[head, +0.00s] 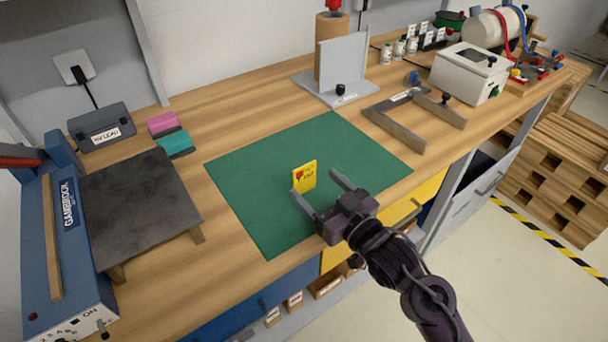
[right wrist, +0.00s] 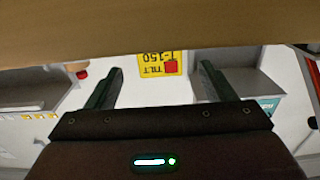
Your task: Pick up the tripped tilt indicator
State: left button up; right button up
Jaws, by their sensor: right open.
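The tilt indicator (head: 305,176) is a small yellow plate with a red mark and dark lettering. It appears upright over the green mat (head: 335,130). My right gripper (head: 314,184) is open, low over the mat's front part, with its fingers pointing toward the indicator. In the right wrist view the indicator (right wrist: 150,65) appears upside down, with "TILT" and a red square showing. There it lies between the lines of the two open fingers (right wrist: 160,80), with gaps on both sides. I cannot tell whether its lower edge touches the mat. My left gripper is not in view.
A dark slab (head: 140,205) and a blue machine (head: 60,230) stand at left. Pink (head: 163,124) and teal (head: 175,146) blocks lie behind. A grey angle plate (head: 345,65), a U-shaped metal frame (head: 400,120) and a white box (head: 468,72) stand farther right. The mat is otherwise clear.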

aim_at(306, 172)
jog(key=x, duration=0.3)
jog(key=shift+d+r, duration=0.1)
jog(key=shift+r, duration=0.15)
jog(key=shift+w+a, duration=0.25)
jog(key=shift+w, duration=0.05)
jog(key=c, duration=1.1)
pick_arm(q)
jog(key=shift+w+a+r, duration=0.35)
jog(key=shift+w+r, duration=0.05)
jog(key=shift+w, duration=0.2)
